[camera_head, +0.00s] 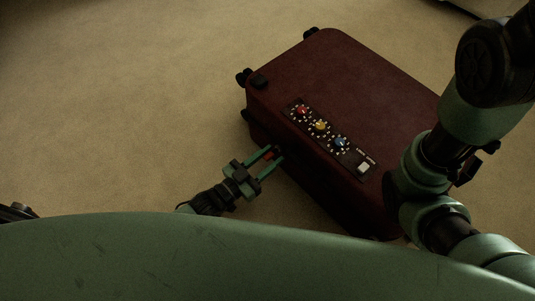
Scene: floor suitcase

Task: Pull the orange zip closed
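A dark red suitcase (357,82) lies flat on the carpet, with its near left side facing my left arm. My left gripper (273,154) reaches in from the lower left to that side. Its two green fingers are apart, with the tips at or close to the suitcase wall. A small reddish-orange piece (268,156) shows between the fingers; it may be the zip pull, and I cannot tell whether the fingers touch it. The zip line is too dark to make out. My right arm stands at the right over the suitcase's near right part, and its gripper does not show.
A black panel (353,155) with red, yellow and blue dials and a white switch sits on the suitcase's top. Black wheels (243,77) stick out at its left end. Beige carpet (130,90) is clear to the left.

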